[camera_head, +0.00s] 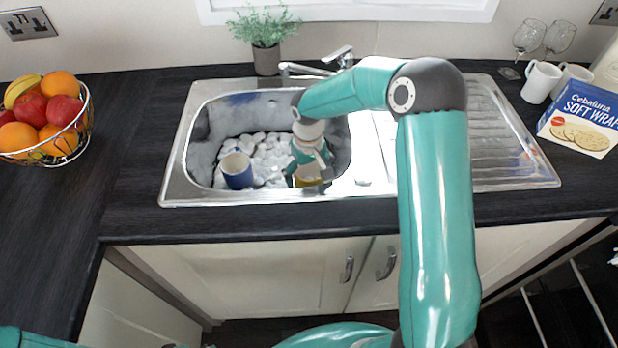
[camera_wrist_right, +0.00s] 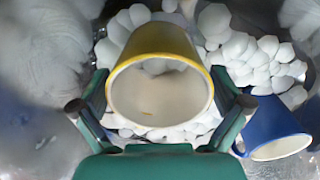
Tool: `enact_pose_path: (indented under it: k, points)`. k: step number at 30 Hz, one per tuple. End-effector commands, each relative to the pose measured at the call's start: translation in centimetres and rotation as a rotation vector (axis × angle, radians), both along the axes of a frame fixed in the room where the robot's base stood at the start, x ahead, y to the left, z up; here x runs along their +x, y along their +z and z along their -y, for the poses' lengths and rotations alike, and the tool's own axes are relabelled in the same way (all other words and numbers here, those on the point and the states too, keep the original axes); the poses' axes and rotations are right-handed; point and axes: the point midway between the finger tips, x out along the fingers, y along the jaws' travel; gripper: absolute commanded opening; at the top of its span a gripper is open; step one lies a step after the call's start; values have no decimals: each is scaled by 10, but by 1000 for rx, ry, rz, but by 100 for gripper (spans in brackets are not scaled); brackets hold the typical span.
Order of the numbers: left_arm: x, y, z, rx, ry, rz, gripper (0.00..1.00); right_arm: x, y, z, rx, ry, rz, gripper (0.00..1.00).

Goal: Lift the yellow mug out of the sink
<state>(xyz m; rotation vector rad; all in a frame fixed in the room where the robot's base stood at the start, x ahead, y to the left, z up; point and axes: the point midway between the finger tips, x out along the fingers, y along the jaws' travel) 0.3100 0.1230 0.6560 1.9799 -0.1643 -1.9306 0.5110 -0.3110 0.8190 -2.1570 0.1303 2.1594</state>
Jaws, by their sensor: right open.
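The yellow mug (camera_wrist_right: 158,78) is in the sink. In the wrist view its round pale opening with a yellow rim faces the camera. My right gripper (camera_head: 309,174) is open and reaches down into the sink; in the wrist view its two fingers lie on either side of the yellow mug. I cannot tell whether they touch it. In the head view the gripper hides most of the mug, and only a bit of yellow (camera_head: 307,183) shows below it. My left gripper is out of view; only a piece of the left arm shows at the bottom left corner.
A blue mug (camera_head: 238,172) stands in the sink left of the gripper; it also shows in the wrist view (camera_wrist_right: 268,128), close to the right finger. White foam-like lumps (camera_head: 268,150) cover the basin floor. The tap (camera_head: 318,68) rises behind the basin. The drainboard (camera_head: 505,150) is clear.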

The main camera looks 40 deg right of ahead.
Motion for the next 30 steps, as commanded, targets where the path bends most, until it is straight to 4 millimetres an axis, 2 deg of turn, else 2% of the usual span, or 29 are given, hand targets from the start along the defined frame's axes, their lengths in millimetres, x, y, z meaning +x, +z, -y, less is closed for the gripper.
enact_pose_path:
  k: [3,15,16,25,30]
  points:
    - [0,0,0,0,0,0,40,0,0,0,0,0,0,98]
    - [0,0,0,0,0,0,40,0,1,0,0,0,1,32]
    - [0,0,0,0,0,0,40,1,1,0,0,0,2,28]
    - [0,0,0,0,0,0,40,1,3,0,0,0,3,28]
    - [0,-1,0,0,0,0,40,2,13,0,0,0,4,28]
